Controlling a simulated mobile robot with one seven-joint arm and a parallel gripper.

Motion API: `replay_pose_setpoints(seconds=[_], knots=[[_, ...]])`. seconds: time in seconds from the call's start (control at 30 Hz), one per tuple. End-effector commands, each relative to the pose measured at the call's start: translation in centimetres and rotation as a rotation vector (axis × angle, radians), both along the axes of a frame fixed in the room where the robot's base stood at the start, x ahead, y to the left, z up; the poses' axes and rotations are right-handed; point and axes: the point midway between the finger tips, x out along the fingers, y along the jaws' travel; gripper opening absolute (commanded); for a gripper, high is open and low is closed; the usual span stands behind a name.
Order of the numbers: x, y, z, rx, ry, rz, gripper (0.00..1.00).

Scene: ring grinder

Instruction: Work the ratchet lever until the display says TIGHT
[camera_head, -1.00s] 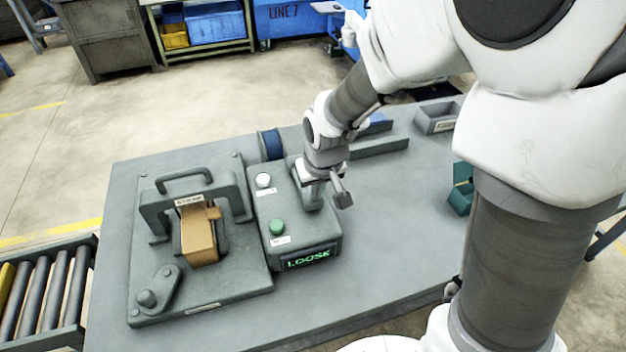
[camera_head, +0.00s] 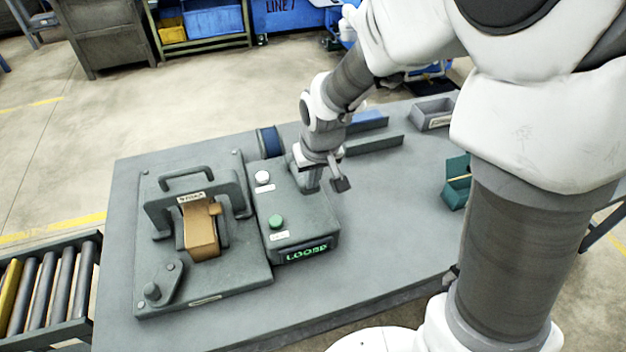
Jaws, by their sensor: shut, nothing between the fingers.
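The ratchet fixture (camera_head: 235,284) is a grey plate at the left of the table. A tan strap or part (camera_head: 201,232) sits under its bridge. A short grey lever (camera_head: 162,282) with a round knob lies at the fixture's front left. The control box (camera_head: 318,222) stands just right of the plate. Its display (camera_head: 307,253) shows green letters that read LOOSE. My gripper (camera_head: 312,188) is shut and empty, pointing down over the box's back right part. Whether its tips touch the box I cannot tell. It is well apart from the lever.
The box carries a white button (camera_head: 262,178) and a green button (camera_head: 276,222). A blue spool (camera_head: 270,141) stands behind it. A grey bin (camera_head: 433,113) and a teal holder (camera_head: 457,183) are at the right. The table's front right is clear.

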Motion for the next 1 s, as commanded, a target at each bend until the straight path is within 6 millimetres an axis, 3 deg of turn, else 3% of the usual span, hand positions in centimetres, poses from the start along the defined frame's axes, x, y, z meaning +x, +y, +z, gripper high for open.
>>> replay_pose_setpoints(seconds=[0.03,0.2,0.5,0.7,1.0], knots=[[-0.1,-0.1,1.3,0.002,-0.007,-0.001,0.00],[-1.4,-0.5,4.1,0.003,-0.011,-0.002,0.00],[-3.4,-1.0,8.3,0.003,-0.012,0.000,0.00],[-3.9,-1.1,9.4,0.003,-0.010,0.000,0.00],[-4.0,-1.1,9.5,0.002,-0.009,0.000,0.00]])
